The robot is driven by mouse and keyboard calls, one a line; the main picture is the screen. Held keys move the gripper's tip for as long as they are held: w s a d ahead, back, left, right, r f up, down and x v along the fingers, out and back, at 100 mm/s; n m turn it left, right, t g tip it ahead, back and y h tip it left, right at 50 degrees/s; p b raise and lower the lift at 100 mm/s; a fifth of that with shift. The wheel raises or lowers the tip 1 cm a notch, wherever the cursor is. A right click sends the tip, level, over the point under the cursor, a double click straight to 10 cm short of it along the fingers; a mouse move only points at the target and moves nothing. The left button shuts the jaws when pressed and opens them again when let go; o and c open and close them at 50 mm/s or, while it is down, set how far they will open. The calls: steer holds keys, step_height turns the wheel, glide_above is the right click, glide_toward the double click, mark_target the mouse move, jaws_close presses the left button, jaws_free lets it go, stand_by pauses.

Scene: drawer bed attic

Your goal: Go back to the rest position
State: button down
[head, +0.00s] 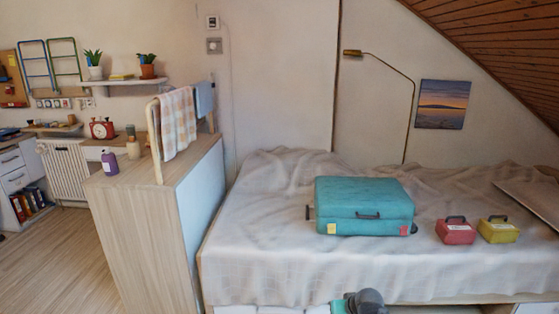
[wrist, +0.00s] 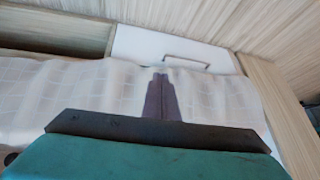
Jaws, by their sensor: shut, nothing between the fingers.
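My gripper (wrist: 161,77) shows in the wrist view with its two dark fingers pressed together and nothing between them. It points toward the pale bed cover (wrist: 215,95) and a white drawer front (wrist: 150,48) with a metal handle (wrist: 186,62). In the head view only a grey and teal part of my arm shows at the bottom edge, in front of the bed (head: 265,255). The fingers are out of sight there.
A teal suitcase (head: 365,205), a red case (head: 456,231) and a yellow case (head: 498,229) sit on the bed. A wooden cabinet (head: 140,215) stands left of the bed. Open wooden floor (head: 50,260) lies at far left.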

steer(key=s+a+f+g+p, duration=0.25)
steer(key=s+f+p, duration=0.2)
steer(key=s, duration=0.45)
steer(key=s+a+f+g+p, duration=0.25)
steer(key=s+f+p, duration=0.2)
steer(key=s, duration=0.35)
steer(key=s+d+f+g+h+p, duration=0.1)
steer(key=s+g+p, duration=0.1)
steer(key=s, duration=0.8)
steer(key=s+d+f+g+h+p, duration=0.1)
steer(key=s+f+g+p, duration=0.1)
steer(key=s, duration=0.9)
steer(key=g+p, duration=0.1)
steer(key=g, duration=0.1)
steer(key=shift+d+m+g, duration=0.15)
steer(key=shift+m+g, duration=0.15)
steer(key=shift+g, duration=0.1)
steer(key=shift+s+f, duration=0.1)
steer(key=shift+s, duration=0.1)
